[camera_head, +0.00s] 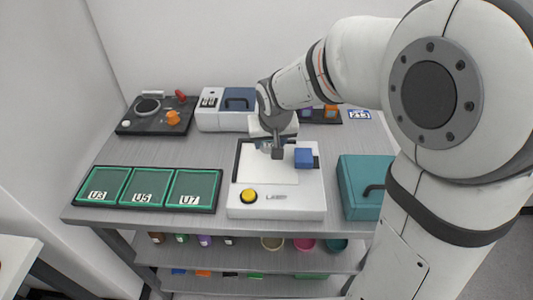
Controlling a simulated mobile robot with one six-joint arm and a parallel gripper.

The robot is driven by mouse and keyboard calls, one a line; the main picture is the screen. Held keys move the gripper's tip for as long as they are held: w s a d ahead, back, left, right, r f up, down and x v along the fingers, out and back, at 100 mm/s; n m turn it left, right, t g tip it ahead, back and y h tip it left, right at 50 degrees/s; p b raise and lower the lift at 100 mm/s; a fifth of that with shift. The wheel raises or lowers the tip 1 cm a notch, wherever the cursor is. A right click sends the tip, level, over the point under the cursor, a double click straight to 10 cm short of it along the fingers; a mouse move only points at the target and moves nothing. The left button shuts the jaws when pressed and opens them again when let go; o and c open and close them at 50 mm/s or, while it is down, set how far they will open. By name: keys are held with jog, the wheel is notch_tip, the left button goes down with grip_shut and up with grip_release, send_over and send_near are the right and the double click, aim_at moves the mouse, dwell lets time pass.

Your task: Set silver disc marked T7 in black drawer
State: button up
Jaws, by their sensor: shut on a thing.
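My gripper (277,152) is over the back part of the white device (275,209) marked "LASER", above its pale inner surface (266,169). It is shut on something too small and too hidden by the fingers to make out. I cannot make out a silver disc marked T7 anywhere. A black recess shows around the pale surface, with a blue block (304,158) at its right, just right of my gripper. I cannot tell whether this recess is the black drawer.
Green trays labelled U3 (103,186), U5 and U7 lie left of the device. A teal case (358,183) stands to its right. Behind are a black panel with an orange knob (173,117) and a white instrument (225,118). Jars and coloured items fill the shelves below.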

aim_at(269, 153)
notch_tip(269, 153, down, 2)
jog(key=shift+w+a, duration=0.1)
jog(key=shift+f, duration=1.7)
jog(key=shift+f, duration=0.1)
jog(key=o, duration=1.1)
